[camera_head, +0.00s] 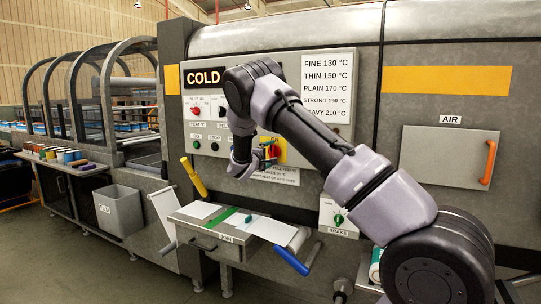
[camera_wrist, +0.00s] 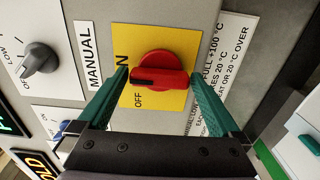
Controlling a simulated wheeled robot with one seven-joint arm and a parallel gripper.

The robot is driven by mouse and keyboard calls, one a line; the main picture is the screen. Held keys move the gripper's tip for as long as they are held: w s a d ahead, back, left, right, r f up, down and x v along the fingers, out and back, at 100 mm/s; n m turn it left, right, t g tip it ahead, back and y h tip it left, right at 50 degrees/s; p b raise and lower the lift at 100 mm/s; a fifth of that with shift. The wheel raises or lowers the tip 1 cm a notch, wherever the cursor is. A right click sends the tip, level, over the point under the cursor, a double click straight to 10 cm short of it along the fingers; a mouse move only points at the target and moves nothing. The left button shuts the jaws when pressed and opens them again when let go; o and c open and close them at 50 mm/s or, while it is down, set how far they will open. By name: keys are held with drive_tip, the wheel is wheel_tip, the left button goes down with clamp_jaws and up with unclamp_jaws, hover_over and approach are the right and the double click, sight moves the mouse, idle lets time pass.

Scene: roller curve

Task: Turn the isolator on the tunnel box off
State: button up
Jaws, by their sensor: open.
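The isolator is a red rotary knob (camera_wrist: 160,78) on a yellow plate (camera_wrist: 180,42), on the grey panel of the machine. Its grip bar lies across the wrist view with a black mark at its left end. "OFF" is printed at lower left of the knob; an "N" shows above it, partly hidden by a finger. I cannot tell exactly which word the mark points at. My gripper (camera_wrist: 160,82) is open, with one green finger on each side of the knob. In the head view, my gripper (camera_head: 268,153) is at the yellow plate (camera_head: 281,146) and partly covers it.
A grey selector dial (camera_wrist: 38,60) and a "MANUAL" label (camera_wrist: 89,56) sit left of the plate in the wrist view. A sheet of printed text (camera_wrist: 222,60) is on its right. Below the panel, a shelf (camera_head: 232,237) with a blue-handled roller (camera_head: 291,261) juts out.

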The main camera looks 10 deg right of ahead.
drive_tip(key=c, duration=1.1)
drive_tip(key=shift+o, duration=0.2)
drive_tip(key=n, duration=0.4)
drive_tip(key=shift+n, duration=0.4)
drive_tip(key=n, duration=0.4)
drive_tip(key=shift+n, duration=0.3)
drive_tip(key=n, duration=0.4)
drive_tip(key=shift+f, duration=0.1)
drive_tip(key=shift+n, duration=2.3)
